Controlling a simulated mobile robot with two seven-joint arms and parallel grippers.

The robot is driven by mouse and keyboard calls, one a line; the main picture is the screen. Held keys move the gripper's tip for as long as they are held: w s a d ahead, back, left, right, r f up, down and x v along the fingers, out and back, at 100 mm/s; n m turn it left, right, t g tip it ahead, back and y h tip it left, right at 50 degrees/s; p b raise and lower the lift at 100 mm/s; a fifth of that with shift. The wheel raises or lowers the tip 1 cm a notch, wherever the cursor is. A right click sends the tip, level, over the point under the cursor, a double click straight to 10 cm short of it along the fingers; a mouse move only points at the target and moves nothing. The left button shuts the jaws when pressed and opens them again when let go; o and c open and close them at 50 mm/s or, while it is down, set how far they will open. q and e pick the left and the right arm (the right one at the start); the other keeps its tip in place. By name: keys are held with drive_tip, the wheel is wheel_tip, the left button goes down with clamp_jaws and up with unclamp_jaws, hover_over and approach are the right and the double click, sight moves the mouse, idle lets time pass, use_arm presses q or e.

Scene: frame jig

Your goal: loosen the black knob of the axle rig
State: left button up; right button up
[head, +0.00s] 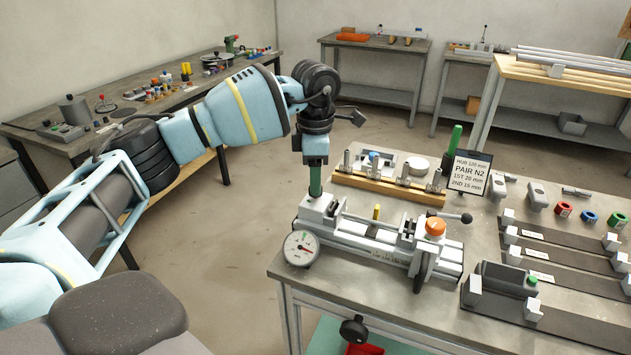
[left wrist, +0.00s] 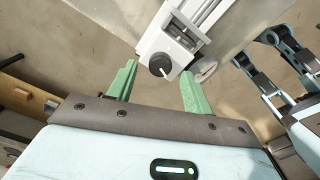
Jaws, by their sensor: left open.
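The axle rig (head: 375,240) is a pale metal frame on the workbench, with a round dial gauge (head: 300,248) at its left end and an orange cap (head: 435,227) toward its right. My left gripper (head: 315,188) points down at the rig's left end, its green fingers hiding what lies behind them. In the left wrist view, the black knob (left wrist: 160,65) with a white pointer line sits on the rig's end block. The left gripper (left wrist: 158,70) is open there, one green finger on each side of the knob, with visible gaps. The right gripper does not show.
A wooden rail (head: 388,187) with several upright pins stands behind the rig. A black sign (head: 467,173) reads "PAIR N2". Dark strips with pale blocks (head: 570,250) lie at the right. A dark round object (head: 354,329) shows below the bench's front edge.

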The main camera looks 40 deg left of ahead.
use_arm(q)
drive_tip(key=shift+f, duration=1.1)
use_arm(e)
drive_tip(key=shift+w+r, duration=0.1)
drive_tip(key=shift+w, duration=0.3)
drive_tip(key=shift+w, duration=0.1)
use_arm(q)
drive_tip(key=c, duration=1)
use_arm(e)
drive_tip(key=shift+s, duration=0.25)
